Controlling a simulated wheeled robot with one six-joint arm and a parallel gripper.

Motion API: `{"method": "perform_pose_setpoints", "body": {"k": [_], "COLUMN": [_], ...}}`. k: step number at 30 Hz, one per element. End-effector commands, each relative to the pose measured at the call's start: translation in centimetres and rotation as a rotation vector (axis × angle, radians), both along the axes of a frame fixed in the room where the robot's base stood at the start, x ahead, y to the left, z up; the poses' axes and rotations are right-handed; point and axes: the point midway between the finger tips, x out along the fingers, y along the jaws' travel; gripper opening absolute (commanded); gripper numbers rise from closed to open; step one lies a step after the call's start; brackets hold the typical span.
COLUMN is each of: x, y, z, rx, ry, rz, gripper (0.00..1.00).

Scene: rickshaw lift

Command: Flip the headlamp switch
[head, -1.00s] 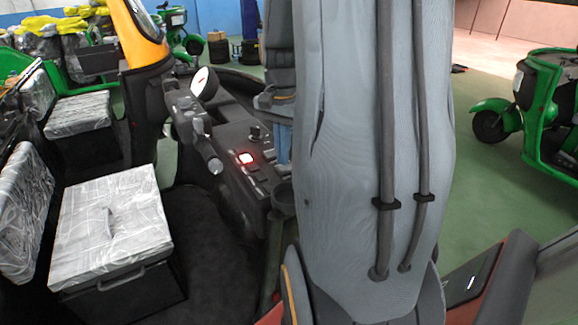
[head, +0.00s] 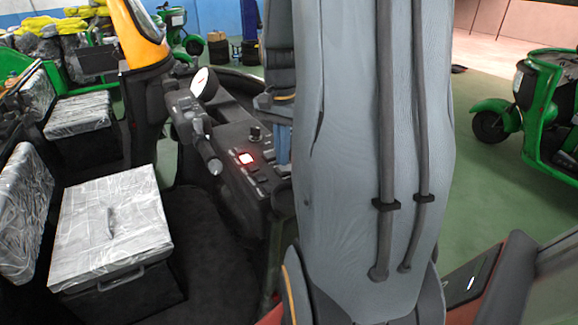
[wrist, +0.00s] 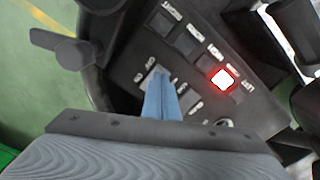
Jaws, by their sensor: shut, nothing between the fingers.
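The dashboard switch panel (wrist: 240,108) fills the upper part of the wrist view. The fingers cover part of the panel, and contact is unclear. In the head view the blue fingers (head: 284,146) show at the panel's right side, partly hidden by my arm.
A plastic-wrapped seat (head: 112,220) is at the left. A black knob (head: 254,132) rises from the panel. Another green rickshaw (head: 545,110) stands at the right.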

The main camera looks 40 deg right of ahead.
Motion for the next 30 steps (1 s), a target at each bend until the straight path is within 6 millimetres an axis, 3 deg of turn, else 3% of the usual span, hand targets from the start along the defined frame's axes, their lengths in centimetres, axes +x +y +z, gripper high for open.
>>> {"method": "perform_pose_setpoints", "body": {"k": [30], "x": [0.0], "y": [0.0], "z": [-0.5], "rx": [0.0], "ry": [0.0], "rz": [0.0], "gripper": [0.0]}}
